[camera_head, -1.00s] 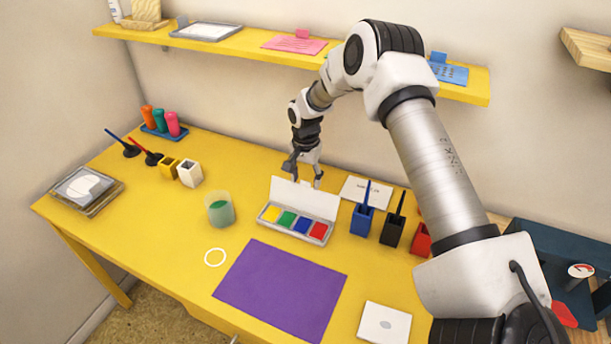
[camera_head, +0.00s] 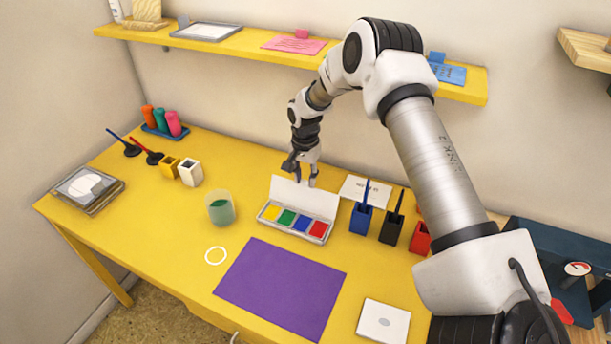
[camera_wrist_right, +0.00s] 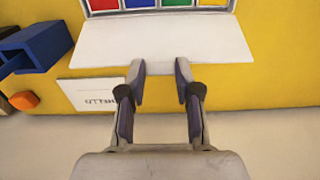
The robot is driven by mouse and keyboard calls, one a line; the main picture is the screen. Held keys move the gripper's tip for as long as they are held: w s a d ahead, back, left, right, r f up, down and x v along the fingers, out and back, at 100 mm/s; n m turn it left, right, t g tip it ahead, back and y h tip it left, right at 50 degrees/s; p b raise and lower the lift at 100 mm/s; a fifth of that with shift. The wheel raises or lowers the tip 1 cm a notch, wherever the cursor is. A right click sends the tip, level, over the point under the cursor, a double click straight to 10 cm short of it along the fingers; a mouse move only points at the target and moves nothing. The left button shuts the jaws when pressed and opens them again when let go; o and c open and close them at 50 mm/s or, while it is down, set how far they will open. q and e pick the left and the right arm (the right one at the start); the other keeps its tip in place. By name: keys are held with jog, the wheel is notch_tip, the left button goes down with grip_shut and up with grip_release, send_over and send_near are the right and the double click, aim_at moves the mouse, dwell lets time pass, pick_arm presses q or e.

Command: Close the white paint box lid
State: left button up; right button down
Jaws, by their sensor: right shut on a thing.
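The white paint box (camera_head: 286,232) stands on the yellow table with yellow, green, blue and red paints showing. Its white lid (camera_head: 304,196) stands raised at the back edge, open. My right gripper (camera_head: 305,182) points down at the lid's top edge from behind and is shut on it. In the right wrist view the fingers (camera_wrist_right: 160,82) lie on both sides of the middle of the white lid's (camera_wrist_right: 160,42) near edge, with a gap between them. The exact contact is hard to see. My left gripper is not in view.
Blue (camera_head: 361,218) and black (camera_head: 392,228) brush holders stand right of the box. A white card (camera_head: 366,190) lies behind them. A cup of green liquid (camera_head: 220,208) stands to the left. A purple sheet (camera_head: 280,286) lies in front.

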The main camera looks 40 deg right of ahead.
jog(key=shift+s+a, duration=0.25)
jog(key=shift+s+a+f+p, duration=0.1)
jog(key=shift+s+a+p, duration=0.35)
jog(key=shift+a+p, duration=0.45)
jog(key=shift+s+a+p, duration=0.45)
jog(key=shift+a+p, duration=0.4)
jog(key=shift+s+a+f+p, duration=0.1)
jog(key=shift+s+a+p, duration=0.35)
jog(key=shift+a+p, duration=0.45)
